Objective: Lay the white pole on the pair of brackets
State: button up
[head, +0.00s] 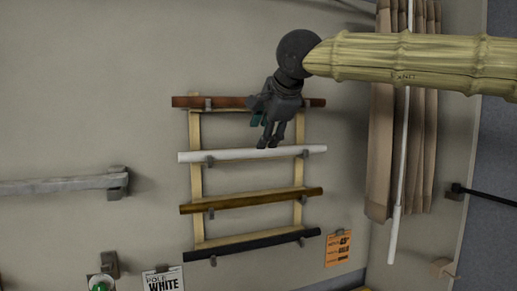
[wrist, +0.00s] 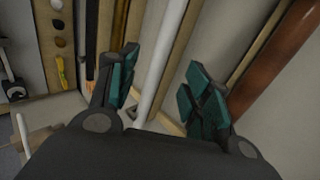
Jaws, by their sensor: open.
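The white pole (head: 225,155) lies across a wooden ladder-like rack (head: 196,185) on the wall, second from the top, held by small grey holders. My gripper (head: 270,143) is open and points down over the white pole, right of its middle. In the wrist view the white pole (wrist: 160,65) runs between the spread, teal-padded fingers; I cannot tell whether they touch it. I cannot tell whether these form the pair.
A red-brown pole (head: 225,102) lies above the white one; a brown pole (head: 225,202) and black pole (head: 240,246) lie below. A grey bar (head: 55,186) is at left. A brown blind (head: 381,150) with a thin white rod (head: 402,160) hangs at right. A "POLE WHITE" card (head: 163,281) is below.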

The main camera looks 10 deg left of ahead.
aim_at(261, 150)
jog(key=x, duration=0.2)
jog(key=p+x, duration=0.1)
jog(key=x, duration=0.2)
jog(key=d+p+x, duration=0.1)
jog(key=x, duration=0.1)
jog(key=shift+w+a+f, duration=0.1)
jog(key=shift+w+a, duration=0.05)
jog(key=shift+w, duration=0.45)
jog(key=shift+w+a+f, duration=0.1)
jog(key=shift+w+f, duration=0.55)
jog(key=shift+w, duration=0.25)
jog(key=shift+s+r, duration=0.25)
jog(key=shift+s, duration=0.15)
jog(key=c, duration=0.6)
jog(key=shift+s, duration=0.1)
jog(key=c, duration=0.3)
jog(key=shift+f, duration=0.1)
grip_shut()
